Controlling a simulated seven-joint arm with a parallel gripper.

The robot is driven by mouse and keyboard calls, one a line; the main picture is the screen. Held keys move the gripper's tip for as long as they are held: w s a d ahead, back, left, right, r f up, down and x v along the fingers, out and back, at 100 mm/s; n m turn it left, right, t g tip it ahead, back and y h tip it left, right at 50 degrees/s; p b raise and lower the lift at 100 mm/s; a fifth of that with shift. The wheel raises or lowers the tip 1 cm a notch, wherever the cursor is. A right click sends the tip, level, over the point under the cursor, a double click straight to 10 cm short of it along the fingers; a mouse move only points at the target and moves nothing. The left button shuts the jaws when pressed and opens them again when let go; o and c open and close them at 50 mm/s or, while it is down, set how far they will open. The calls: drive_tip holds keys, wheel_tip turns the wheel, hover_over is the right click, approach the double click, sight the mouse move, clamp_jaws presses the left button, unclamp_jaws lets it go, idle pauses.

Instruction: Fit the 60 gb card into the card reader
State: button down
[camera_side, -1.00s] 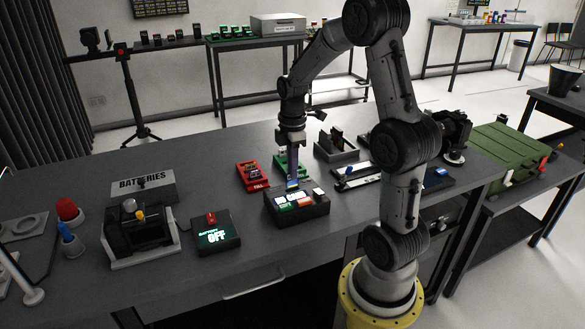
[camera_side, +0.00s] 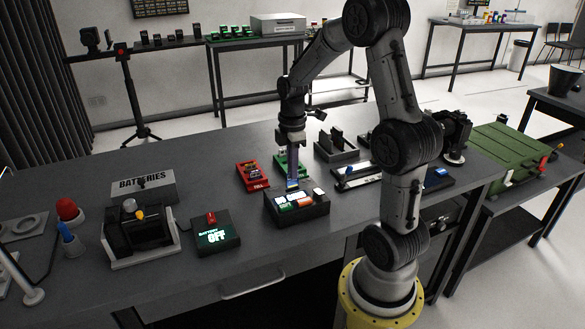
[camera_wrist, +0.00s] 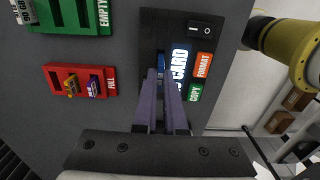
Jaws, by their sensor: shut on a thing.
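The card reader (camera_side: 312,211) is a black box on the table with a lit screen and coloured buttons. It also shows in the wrist view (camera_wrist: 150,25), with a lit label reading CARD and COPY and FORMAT buttons. My gripper (camera_side: 292,180) points down over the back edge of the reader; in the wrist view its fingers (camera_wrist: 161,75) are shut on a blue card (camera_wrist: 160,58). The card is at the reader's slot, mostly hidden by the fingers. I cannot tell how deep it sits, nor read its size.
A red tray marked FULL (camera_side: 252,177) holds cards left of the reader. A green tray marked EMPTY (camera_wrist: 85,14) lies behind the reader. A box with an OFF display (camera_side: 215,234) stands to the left.

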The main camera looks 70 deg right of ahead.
sight(293, 186)
drive_tip(key=shift+f, duration=1.7)
drive_tip(key=c, duration=0.9)
unclamp_jaws()
wheel_tip(293, 186, up, 14)
drive_tip(key=shift+f, duration=0.1)
